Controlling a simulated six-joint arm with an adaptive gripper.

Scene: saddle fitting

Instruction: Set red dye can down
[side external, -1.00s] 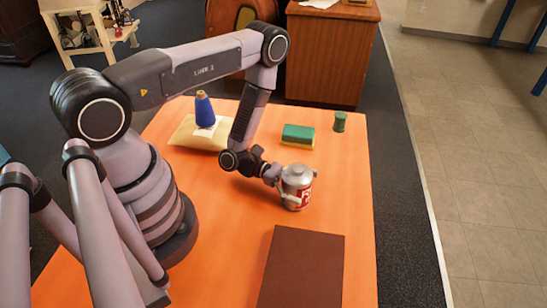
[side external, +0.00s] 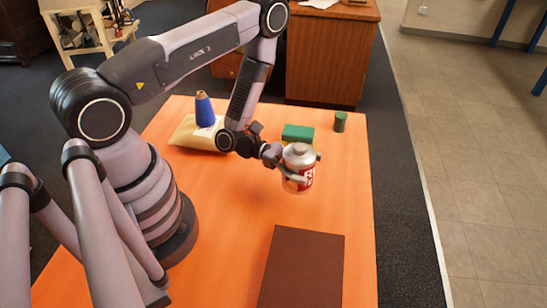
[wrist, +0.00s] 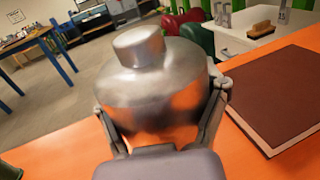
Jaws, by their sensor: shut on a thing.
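The red dye can (side external: 299,168) is a silver can with a red and white label and a short cap. My gripper (side external: 288,172) is shut around its side and holds it upright, a little above the orange table. In the wrist view the can's silver top (wrist: 150,75) fills the middle, with a finger of my gripper (wrist: 160,112) on each side. The can's lower part is hidden there.
A dark brown flat board (side external: 302,268) lies at the table's near side. A green and yellow sponge (side external: 298,133) and a small green cylinder (side external: 340,122) stand behind the can. The orange table (side external: 225,255) is clear left of the board.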

